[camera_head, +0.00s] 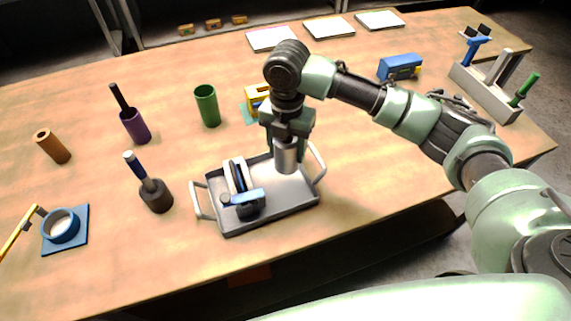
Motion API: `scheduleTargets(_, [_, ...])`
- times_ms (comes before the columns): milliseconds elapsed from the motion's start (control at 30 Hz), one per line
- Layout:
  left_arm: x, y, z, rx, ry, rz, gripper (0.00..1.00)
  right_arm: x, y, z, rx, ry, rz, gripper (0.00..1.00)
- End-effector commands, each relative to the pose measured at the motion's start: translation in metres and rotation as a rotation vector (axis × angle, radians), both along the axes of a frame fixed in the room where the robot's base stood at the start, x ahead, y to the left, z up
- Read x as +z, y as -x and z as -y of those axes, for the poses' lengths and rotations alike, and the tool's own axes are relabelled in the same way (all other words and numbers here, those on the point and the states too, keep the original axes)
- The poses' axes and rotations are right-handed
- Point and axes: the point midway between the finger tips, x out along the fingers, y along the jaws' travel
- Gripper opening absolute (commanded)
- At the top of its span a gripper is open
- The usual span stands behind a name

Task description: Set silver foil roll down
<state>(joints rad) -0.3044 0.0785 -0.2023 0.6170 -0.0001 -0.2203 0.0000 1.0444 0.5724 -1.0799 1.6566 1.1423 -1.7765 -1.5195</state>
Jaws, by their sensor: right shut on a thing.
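The silver foil roll (287,158) is an upright grey metallic cylinder. My right gripper (286,138) is shut on its upper part and points down. The roll shows over the right half of a grey tray (222,222) with two side handles. I cannot tell whether its lower end touches the tray floor. A white and blue device with a dark base (241,190) stands in the left half of the tray. My left gripper is not in the view.
A green cup (207,106), a purple cup (135,127) and a dark holder with a blue-handled tool (156,196) stand left of the tray. A yellow device (256,97) is behind my gripper. A rack (485,92) is at the far right. Table right of the tray is clear.

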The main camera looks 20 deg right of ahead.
Motion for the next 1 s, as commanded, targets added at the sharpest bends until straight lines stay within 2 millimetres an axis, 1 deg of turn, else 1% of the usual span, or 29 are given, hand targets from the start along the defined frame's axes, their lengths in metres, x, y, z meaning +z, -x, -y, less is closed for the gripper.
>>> scheduleTargets(33, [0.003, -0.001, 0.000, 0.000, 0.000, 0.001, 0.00, -0.009, 0.000, 0.000, -0.001, 0.001, -0.002, 0.02])
scheduleTargets(100, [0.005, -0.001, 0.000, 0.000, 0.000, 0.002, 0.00, -0.020, 0.001, 0.000, -0.001, 0.001, -0.001, 0.02])
scheduleTargets(267, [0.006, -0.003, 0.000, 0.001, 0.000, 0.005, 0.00, -0.033, 0.000, 0.000, -0.001, 0.001, 0.001, 0.02])
scheduleTargets(533, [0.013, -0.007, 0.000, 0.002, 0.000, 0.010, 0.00, -0.069, 0.000, 0.000, -0.001, 0.000, 0.000, 0.02])
scheduleTargets(633, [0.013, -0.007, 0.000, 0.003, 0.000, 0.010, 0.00, -0.074, 0.000, 0.000, -0.001, 0.000, 0.003, 0.02])
scheduleTargets(933, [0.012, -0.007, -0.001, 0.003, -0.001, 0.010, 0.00, -0.076, 0.000, 0.000, -0.001, 0.000, 0.003, 0.02])
scheduleTargets(967, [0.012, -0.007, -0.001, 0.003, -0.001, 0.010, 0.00, -0.077, 0.000, 0.000, -0.001, 0.000, 0.001, 0.59])
scheduleTargets(1000, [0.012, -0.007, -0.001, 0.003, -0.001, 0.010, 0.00, -0.076, 0.000, 0.000, -0.001, 0.001, 0.002, 0.70])
